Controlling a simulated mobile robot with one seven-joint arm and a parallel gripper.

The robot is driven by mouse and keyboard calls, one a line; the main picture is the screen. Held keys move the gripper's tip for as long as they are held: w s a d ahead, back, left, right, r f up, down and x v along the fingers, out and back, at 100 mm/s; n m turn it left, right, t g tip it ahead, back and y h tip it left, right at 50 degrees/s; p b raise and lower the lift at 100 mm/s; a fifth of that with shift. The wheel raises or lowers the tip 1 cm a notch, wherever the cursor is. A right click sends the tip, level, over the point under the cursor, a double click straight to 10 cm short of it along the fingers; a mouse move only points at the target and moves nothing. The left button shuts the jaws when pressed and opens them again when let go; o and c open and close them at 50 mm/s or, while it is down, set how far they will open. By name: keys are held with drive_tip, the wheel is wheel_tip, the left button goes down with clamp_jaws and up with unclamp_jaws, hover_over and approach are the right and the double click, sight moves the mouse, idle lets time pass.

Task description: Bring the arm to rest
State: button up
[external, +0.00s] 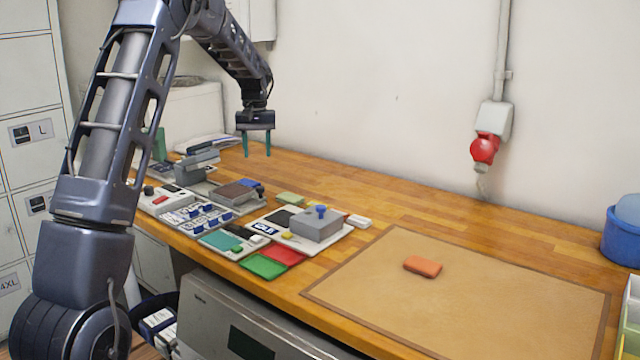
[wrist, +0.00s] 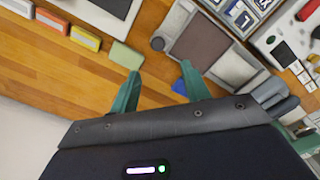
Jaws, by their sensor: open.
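My gripper (external: 257,148) hangs from my arm above the back part of the wooden bench (external: 420,195), near the wall. Its two teal fingers point down and stand apart, with nothing between them. In the wrist view my gripper (wrist: 160,92) is also open and empty, with bare wood and a blue-tipped item beyond the fingertips. The fingers appear clear of the bench and of the items on it.
Trays of stamps, pads and labels (external: 205,215) crowd the bench's left part. A grey box with a blue knob (external: 316,224) stands among them. An orange block (external: 423,266) lies on a brown mat (external: 500,300). A blue tub (external: 622,235) stands far right.

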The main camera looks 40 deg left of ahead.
drive_tip(key=s+d+r+m+t, duration=0.1)
drive_tip(key=s+d+r+m, duration=0.1)
drive_tip(key=s+d+r, duration=0.8)
drive_tip(key=s+d+r+m+t, duration=0.1)
drive_tip(key=s+d+r+m, duration=0.1)
drive_tip(key=s+d+r, duration=0.75)
drive_tip(key=s+d+f+m+t, duration=0.1)
drive_tip(key=s+d+f, duration=0.1)
drive_tip(key=s+d, duration=0.3)
drive_tip(key=s+d+f+m, duration=0.2)
drive_tip(key=s+d, duration=0.3)
drive_tip(key=s, duration=0.7)
drive_tip(key=s+d+f+m+t, duration=0.1)
drive_tip(key=s+d, duration=0.3)
drive_tip(key=s, duration=0.5)
drive_tip(key=shift+d+f+m+t, duration=0.3)
drive_tip(key=shift+d+f+m, duration=0.1)
drive_tip(key=shift+m, duration=0.1)
